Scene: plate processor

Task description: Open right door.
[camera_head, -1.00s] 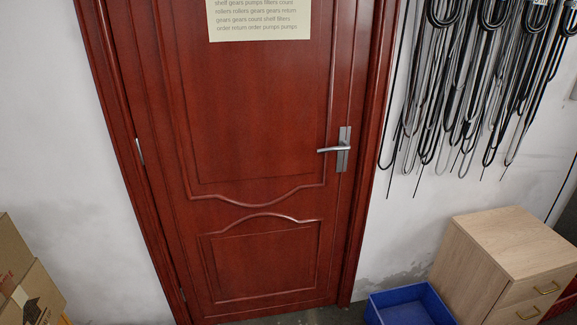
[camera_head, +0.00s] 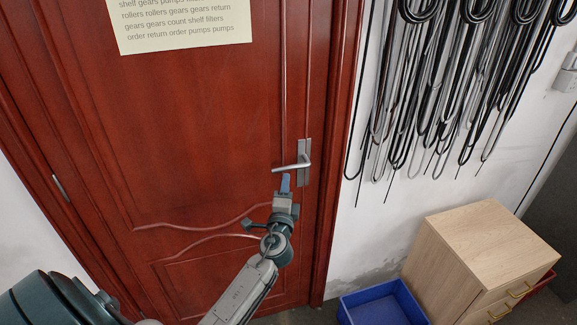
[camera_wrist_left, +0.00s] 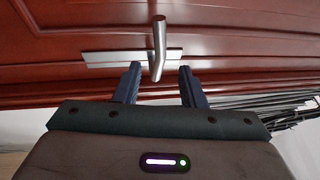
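A red-brown panelled door (camera_head: 190,110) stands shut in its frame, with hinges at the left. Its silver lever handle (camera_head: 290,165) sits on a metal plate near the right edge. My left gripper (camera_head: 285,184) is just below the lever in the head view. My right gripper does not show.
A paper sign (camera_head: 185,22) is on the door. Black and grey cables (camera_head: 455,85) hang on the wall to the right. A blue bin (camera_head: 385,305) and a wooden cabinet (camera_head: 475,255) stand on the floor at the lower right.

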